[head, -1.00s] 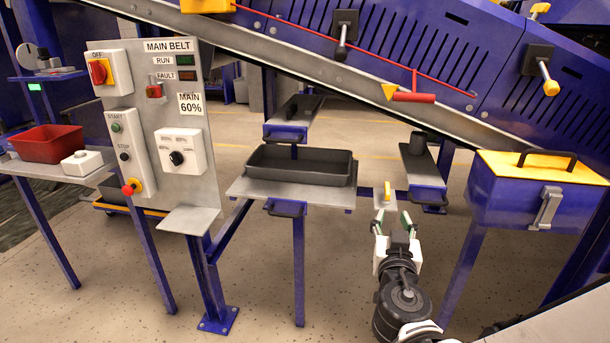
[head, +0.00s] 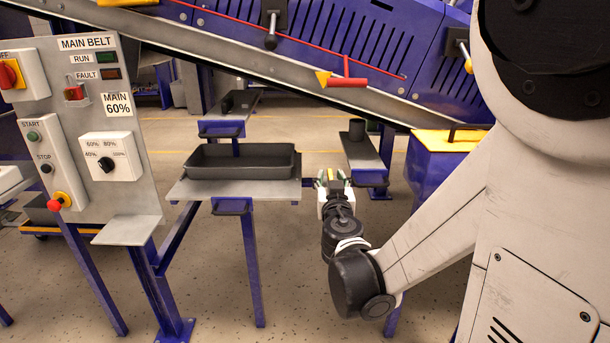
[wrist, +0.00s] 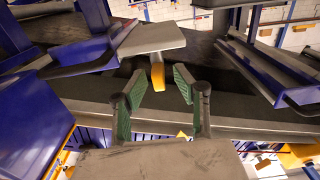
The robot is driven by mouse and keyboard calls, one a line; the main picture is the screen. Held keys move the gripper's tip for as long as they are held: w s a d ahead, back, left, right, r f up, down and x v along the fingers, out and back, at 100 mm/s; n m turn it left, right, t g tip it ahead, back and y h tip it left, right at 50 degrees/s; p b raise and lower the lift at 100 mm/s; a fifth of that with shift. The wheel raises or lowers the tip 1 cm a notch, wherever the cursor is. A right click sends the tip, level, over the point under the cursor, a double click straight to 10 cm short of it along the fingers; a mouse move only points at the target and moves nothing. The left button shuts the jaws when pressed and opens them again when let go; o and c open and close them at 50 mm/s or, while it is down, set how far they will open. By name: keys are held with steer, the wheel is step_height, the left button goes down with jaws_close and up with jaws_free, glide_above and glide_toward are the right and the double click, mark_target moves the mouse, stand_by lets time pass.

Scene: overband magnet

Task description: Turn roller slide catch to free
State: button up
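The catch is most likely the yellow tab (wrist: 158,75) on the end of a grey plate (wrist: 150,38) in the wrist view; no label confirms this. My gripper (wrist: 160,90) is open, with its two green-padded fingers apart and nothing held between them. The tab is just beyond the fingertips, roughly between them; I see no clear contact. In the head view my gripper (head: 333,179) is at the right end of the tray shelf, and it largely hides the tab there.
A dark tray (head: 240,162) stands on the grey shelf (head: 190,190). A narrow slide (head: 362,152) with a dark cup (head: 357,129) lies behind my gripper. A blue box with a yellow lid (head: 432,160) is to the right. The control panel (head: 120,180) stands left.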

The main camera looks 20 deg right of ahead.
steer(key=shift+w+d, duration=0.25)
steer(key=shift+w, duration=0.35)
jaws_close()
steer(key=shift+d+n+y, duration=0.1)
steer(key=shift+n+y, duration=0.2)
steer(key=shift+y, duration=0.1)
steer(key=n+y, duration=0.1)
steer(key=y, duration=0.1)
steer(key=n+t+y, duration=0.1)
steer(key=y, duration=0.1)
steer(key=n+y, duration=0.2)
steer(key=shift+s+d+t+b, duration=0.1)
steer(key=shift+d+t+b, duration=0.2)
steer(key=shift+b, duration=0.1)
steer(key=n+y, duration=0.2)
steer(key=y, duration=0.1)
steer(key=n+y, duration=0.1)
steer(key=y, duration=0.2)
steer(key=shift+n+g+b, duration=0.3)
steer(key=shift+n+g, duration=0.1)
steer(key=shift+n+g+y, duration=0.5)
steer(key=shift+n+y, duration=0.4)
steer(key=shift+y, duration=0.7)
